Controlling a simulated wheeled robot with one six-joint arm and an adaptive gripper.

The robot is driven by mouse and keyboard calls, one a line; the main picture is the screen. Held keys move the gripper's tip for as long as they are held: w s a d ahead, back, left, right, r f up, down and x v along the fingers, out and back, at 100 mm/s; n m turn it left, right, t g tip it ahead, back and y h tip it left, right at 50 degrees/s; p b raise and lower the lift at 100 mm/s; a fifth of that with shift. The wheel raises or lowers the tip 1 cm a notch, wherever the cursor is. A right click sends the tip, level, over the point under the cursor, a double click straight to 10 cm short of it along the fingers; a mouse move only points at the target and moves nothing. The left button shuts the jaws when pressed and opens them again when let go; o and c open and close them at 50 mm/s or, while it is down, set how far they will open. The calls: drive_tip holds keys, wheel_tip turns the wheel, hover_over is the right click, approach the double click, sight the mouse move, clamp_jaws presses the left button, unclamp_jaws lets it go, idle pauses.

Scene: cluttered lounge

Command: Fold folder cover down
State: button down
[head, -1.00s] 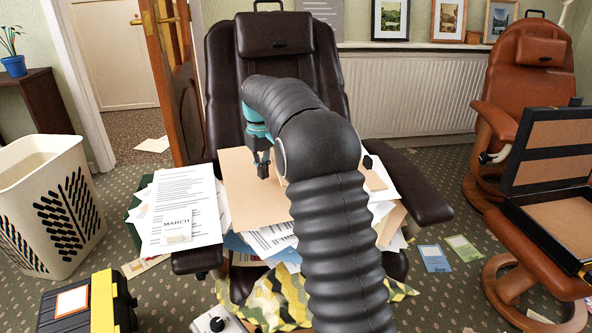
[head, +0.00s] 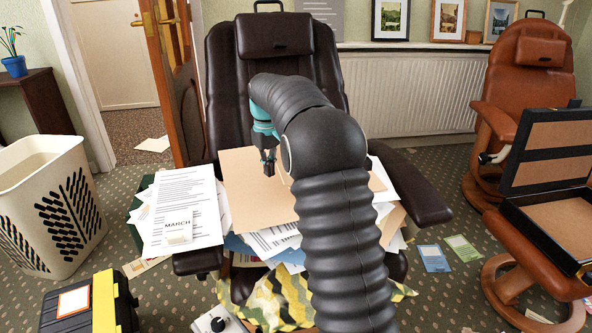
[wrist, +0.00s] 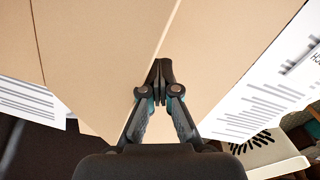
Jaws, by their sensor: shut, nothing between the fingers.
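The tan card folder (head: 243,192) lies among papers on the seat of the dark brown recliner (head: 275,92). My arm hides its right part in the head view. In the wrist view the tan card (wrist: 95,55) fills most of the picture, with one edge running diagonally behind the fingers and a crease near the left. My gripper (head: 268,166) is shut and empty, pointing down over the folder's upper middle. In the wrist view its fingertips (wrist: 160,68) meet at that edge. I cannot tell whether they touch the card.
Loose papers (head: 185,195) with a MARCH sheet lie left of the folder. The right armrest (head: 415,185) stands close to my arm. A cream basket (head: 45,200) and a black-and-yellow toolbox (head: 95,305) are at left. An open black case (head: 550,190) is at right.

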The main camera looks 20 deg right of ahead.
drive_tip(key=shift+d+r, duration=0.55)
drive_tip(key=shift+r, duration=0.3)
drive_tip(key=shift+s+d+r, duration=0.15)
drive_tip(key=shift+d+r, duration=0.95)
drive_tip(key=shift+r, duration=0.05)
drive_tip(key=shift+d+r, duration=0.1)
drive_tip(key=shift+d, duration=0.05)
drive_tip(key=shift+s+d+r, duration=0.1)
drive_tip(key=shift+d+r, duration=0.3)
drive_tip(key=shift+d, duration=0.2)
drive_tip(key=shift+s+d+r, duration=0.1)
drive_tip(key=shift+d+r, duration=0.25)
drive_tip(key=shift+d, duration=0.2)
drive_tip(key=shift+d, duration=0.15)
